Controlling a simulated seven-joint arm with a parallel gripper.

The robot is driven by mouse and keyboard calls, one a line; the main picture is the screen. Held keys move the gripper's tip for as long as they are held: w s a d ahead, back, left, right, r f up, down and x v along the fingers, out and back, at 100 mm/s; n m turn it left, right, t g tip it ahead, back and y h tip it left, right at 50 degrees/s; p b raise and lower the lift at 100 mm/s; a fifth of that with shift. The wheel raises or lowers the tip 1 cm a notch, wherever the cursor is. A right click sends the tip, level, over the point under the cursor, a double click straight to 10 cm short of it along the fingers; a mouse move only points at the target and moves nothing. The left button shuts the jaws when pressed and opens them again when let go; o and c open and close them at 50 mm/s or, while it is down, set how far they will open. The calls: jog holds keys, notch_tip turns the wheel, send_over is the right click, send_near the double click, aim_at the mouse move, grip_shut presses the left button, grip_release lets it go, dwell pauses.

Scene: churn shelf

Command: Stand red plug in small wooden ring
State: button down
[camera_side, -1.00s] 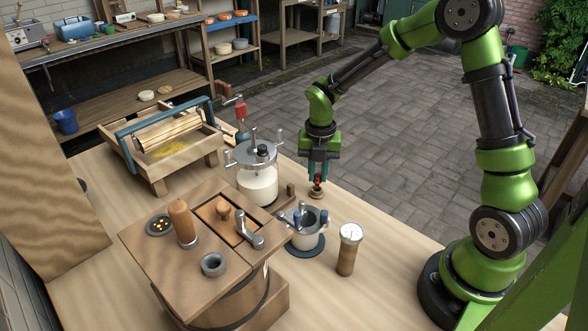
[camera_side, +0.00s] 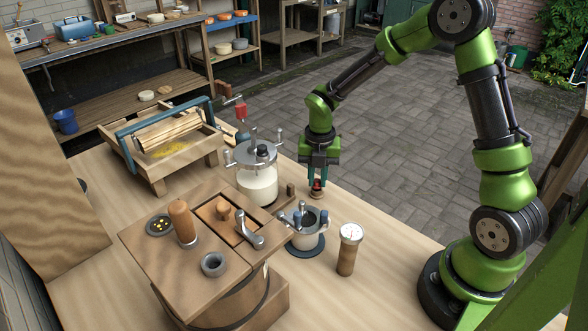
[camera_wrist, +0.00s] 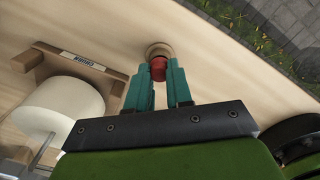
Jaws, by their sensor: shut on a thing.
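The red plug (camera_side: 317,185) is between the teal fingertips of my gripper (camera_side: 317,188), which is shut on it. The plug also shows as a red disc in the wrist view (camera_wrist: 158,69). The small wooden ring (camera_side: 316,196) sits on the table directly below the plug. In the wrist view the ring (camera_wrist: 158,49) shows as a round wooden rim just beyond the plug. The plug is at or just above the ring; I cannot tell how far it is inside. The fingers hide part of the plug.
A glass jar with a metal lid (camera_side: 257,185) stands left of my gripper. A metal pot with blue knobs (camera_side: 304,226) is in front, and a gauge on a wooden post (camera_side: 348,248) to the right. A labelled wooden bracket (camera_wrist: 80,65) is near the ring.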

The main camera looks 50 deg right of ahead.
jog(key=shift+f, duration=0.45)
jog(key=shift+r, duration=0.1)
jog(key=c, duration=0.9)
grip_release()
jog(key=shift+c, duration=0.2)
jog(key=shift+c, duration=0.5)
jog(key=shift+c, duration=1.4)
jog(key=shift+r, duration=0.1)
jog(key=shift+r, duration=3.55)
